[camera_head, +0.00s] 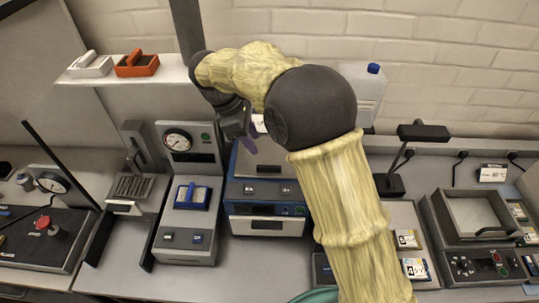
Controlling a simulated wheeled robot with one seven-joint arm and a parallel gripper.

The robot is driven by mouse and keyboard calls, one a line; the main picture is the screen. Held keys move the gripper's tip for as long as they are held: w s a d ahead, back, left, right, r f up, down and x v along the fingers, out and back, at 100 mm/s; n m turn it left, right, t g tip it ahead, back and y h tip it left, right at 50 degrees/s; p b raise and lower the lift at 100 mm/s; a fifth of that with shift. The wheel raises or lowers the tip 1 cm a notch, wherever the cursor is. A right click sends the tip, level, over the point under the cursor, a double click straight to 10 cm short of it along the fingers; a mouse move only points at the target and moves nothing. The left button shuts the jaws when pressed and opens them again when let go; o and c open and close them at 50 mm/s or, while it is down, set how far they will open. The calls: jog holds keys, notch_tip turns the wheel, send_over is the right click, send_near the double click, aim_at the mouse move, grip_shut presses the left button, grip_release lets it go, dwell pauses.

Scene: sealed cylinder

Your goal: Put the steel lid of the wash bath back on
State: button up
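A blue-framed unit (264,211) stands at the middle of the bench, with a flat steel plate (262,165) on top that has a small dark grip on it. This plate looks like a steel lid, partly hidden by my arm. At the right, a dark grey unit (437,222) has a square, open-topped basin with a pale inside. I cannot tell for sure which of the two is the wash bath. My gripper (246,136) is above the back left of the blue unit, pointing down; a small purple piece shows at its tip. Its fingers are too small and shaded to read.
A gauge unit (187,215) stands left of the blue unit, beside a ribbed grey stand (132,188). A black panel with a red button (43,223) is far left. A white jug (366,88), a black lamp (423,133) and small labelled cards (416,268) are right of centre.

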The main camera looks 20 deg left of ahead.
jog(key=p, duration=0.2)
send_over(268, 166)
jog(key=a, duration=0.2)
jog(key=f, duration=0.3)
jog(key=s+f, duration=0.1)
jog(key=f, duration=0.1)
jog(key=shift+d+f, duration=0.2)
jog(key=shift+f, duration=0.15)
jog(key=shift+w+d+f+p, duration=0.1)
jog(key=shift+w+f+p, duration=0.05)
jog(key=shift+f+p, duration=0.4)
jog(key=p+x, duration=0.1)
jog(key=x, duration=0.1)
jog(key=p+x, duration=0.1)
jog(key=x, duration=0.1)
jog(key=shift+w+a+f, duration=0.15)
jog(key=shift+a, duration=0.05)
grip_shut()
